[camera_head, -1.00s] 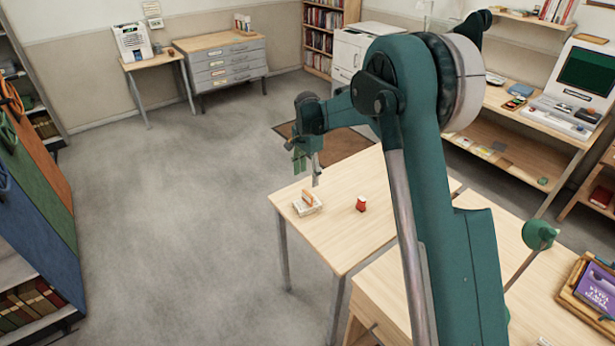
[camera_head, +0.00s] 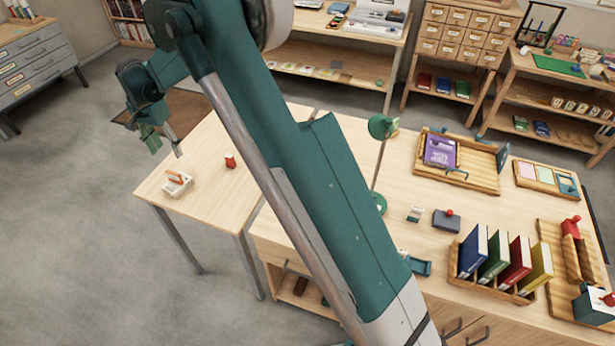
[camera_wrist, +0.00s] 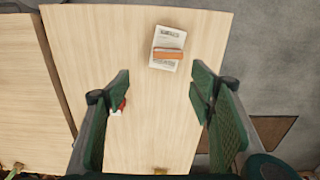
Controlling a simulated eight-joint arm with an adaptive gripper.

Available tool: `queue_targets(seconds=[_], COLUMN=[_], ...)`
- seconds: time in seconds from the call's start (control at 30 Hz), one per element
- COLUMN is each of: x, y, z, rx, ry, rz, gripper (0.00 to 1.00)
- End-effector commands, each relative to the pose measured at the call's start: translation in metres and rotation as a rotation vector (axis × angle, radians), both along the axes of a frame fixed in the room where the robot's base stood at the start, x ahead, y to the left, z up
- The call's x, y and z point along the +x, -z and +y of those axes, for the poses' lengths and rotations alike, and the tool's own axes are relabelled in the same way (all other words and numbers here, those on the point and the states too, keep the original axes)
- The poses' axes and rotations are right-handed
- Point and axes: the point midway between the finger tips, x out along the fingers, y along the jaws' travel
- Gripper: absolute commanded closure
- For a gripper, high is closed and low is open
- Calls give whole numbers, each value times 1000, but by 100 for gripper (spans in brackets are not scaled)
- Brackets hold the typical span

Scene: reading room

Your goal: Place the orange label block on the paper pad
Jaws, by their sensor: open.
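The orange label block (camera_head: 174,176) rests on the white paper pad (camera_head: 180,189) near the left end of the light wooden table. In the wrist view the block (camera_wrist: 169,53) lies across the middle of the printed pad (camera_wrist: 168,36), with pad showing on both sides. My gripper (camera_head: 165,146) hangs above the table, apart from the block and pad. In the wrist view its jaws (camera_wrist: 160,92) are spread wide with nothing between them, and the block shows beyond the fingertips.
A small red object (camera_head: 230,161) stands on the same table, right of the pad; my left finger partly hides it in the wrist view. The larger desk to the right holds a book rack (camera_head: 497,280) and a wooden tray (camera_head: 480,178). Open floor lies left.

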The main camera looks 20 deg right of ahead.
Motion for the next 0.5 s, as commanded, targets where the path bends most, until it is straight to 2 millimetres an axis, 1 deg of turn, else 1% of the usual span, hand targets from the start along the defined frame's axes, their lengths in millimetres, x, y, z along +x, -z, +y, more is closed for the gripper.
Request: queue_targets(seconds=[0.03, 0.1, 0.27, 0.5], x=[-4, -9, -24, -50], y=[-9, -22, -51, -93], z=[-7, -16, -39, -74], rx=[3, 6, 13, 19], ry=[-7, -22, -57, -113], rz=[-7, -18, -47, -90], gripper=[46, 46, 46, 46])
